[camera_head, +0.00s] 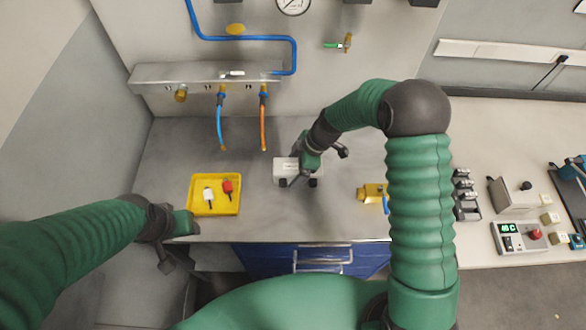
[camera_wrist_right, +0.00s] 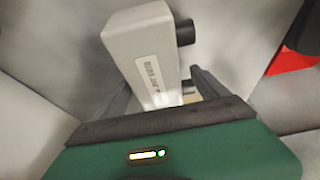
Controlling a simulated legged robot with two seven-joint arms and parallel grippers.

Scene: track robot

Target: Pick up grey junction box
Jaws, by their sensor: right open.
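The grey junction box (camera_head: 284,168) is a light grey block with dark round fittings, lying on the grey worktop below the wall pipes. In the right wrist view the box (camera_wrist_right: 140,45) shows a printed label and reaches between the fingers of my right gripper (camera_wrist_right: 165,93). The fingers are open, one on each side of the box; whether they touch it I cannot tell. In the head view my right gripper (camera_head: 298,172) is over the box and partly hides it. My left gripper (camera_head: 190,226) is near the worktop's front left edge, away from the box; its jaws are unclear.
A yellow tray (camera_head: 225,207) with a white and a red piece stands left of the box. A brass fitting (camera_head: 371,192) lies to the right. Blue (camera_head: 219,125) and orange (camera_head: 263,125) hoses hang behind. A control unit (camera_head: 518,238) sits on the right bench.

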